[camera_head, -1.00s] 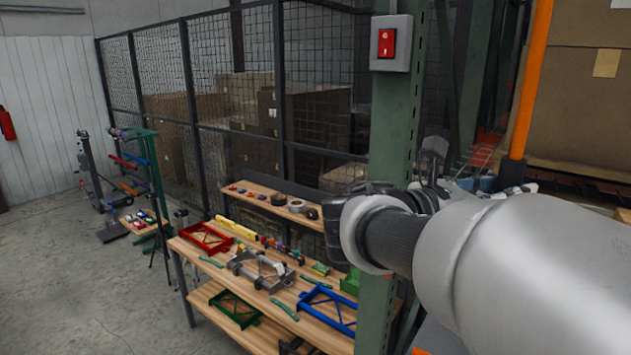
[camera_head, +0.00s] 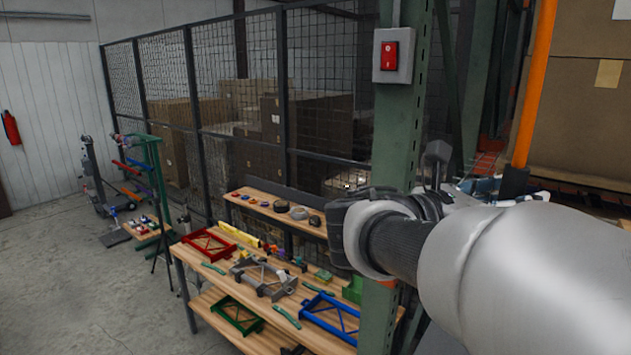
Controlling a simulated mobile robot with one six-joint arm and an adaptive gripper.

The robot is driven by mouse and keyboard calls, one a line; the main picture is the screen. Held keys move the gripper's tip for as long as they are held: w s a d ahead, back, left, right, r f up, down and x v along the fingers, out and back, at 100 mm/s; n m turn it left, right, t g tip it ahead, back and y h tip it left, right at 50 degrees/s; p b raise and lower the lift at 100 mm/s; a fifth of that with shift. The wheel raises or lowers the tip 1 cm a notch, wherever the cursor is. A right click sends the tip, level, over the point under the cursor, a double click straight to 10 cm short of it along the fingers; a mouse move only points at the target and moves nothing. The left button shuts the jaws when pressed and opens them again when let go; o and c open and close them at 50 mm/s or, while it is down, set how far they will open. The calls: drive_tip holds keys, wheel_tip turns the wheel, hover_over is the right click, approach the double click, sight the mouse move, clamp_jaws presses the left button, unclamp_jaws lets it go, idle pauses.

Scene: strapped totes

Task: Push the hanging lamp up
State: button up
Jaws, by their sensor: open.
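No hanging lamp can be made out in the head view. My arm reaches in from the lower right, with its silver link in front and its dark wrist joints beyond. My gripper (camera_head: 437,165) shows only in part, as a dark grey piece standing above and behind the wrist. Its fingertips are mostly hidden by the arm, and I see nothing held.
A green steel post (camera_head: 398,150) with a red switch box (camera_head: 392,55) stands close beside my wrist. A wooden workbench (camera_head: 270,290) with coloured brackets and tools is left of it, before a mesh fence (camera_head: 235,120). An orange upright (camera_head: 534,85) stands right.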

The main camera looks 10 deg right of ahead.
drive_tip(key=shift+a, duration=0.1)
drive_tip(key=s+a, duration=0.1)
drive_tip(key=a, duration=1)
drive_tip(key=shift+s+a, duration=0.25)
drive_tip(key=shift+a, duration=0.15)
drive_tip(key=s+f+m+y+b, duration=0.3)
drive_tip(key=s+f+b, duration=0.15)
drive_tip(key=f, duration=0.65)
drive_tip(key=s+d+f+m+g+y+b, duration=0.1)
drive_tip(key=s+f+m+y+b, duration=0.15)
drive_tip(key=f+b, duration=0.6)
drive_tip(key=s+f+m+y+b, duration=0.2)
drive_tip(key=s+f+m+y, duration=0.15)
drive_tip(key=f, duration=0.95)
drive_tip(key=s+a+f+m+t+y+b, duration=0.1)
drive_tip(key=a+f+m+y+b, duration=0.3)
drive_tip(key=f, duration=0.6)
drive_tip(key=s+a+f+m+t+y+b, duration=0.1)
drive_tip(key=a+f+m+t+y+b, duration=0.1)
drive_tip(key=a+f+m+y+b, duration=0.2)
drive_tip(key=a+f+m+b, duration=0.2)
drive_tip(key=a+f+b, duration=0.2)
drive_tip(key=f, duration=0.2)
drive_tip(key=shift+s+a+t+y+b, duration=0.2)
drive_tip(key=shift+s+t+y+b, duration=0.1)
drive_tip(key=shift+y+b, duration=0.1)
drive_tip(key=shift+r, duration=0.1)
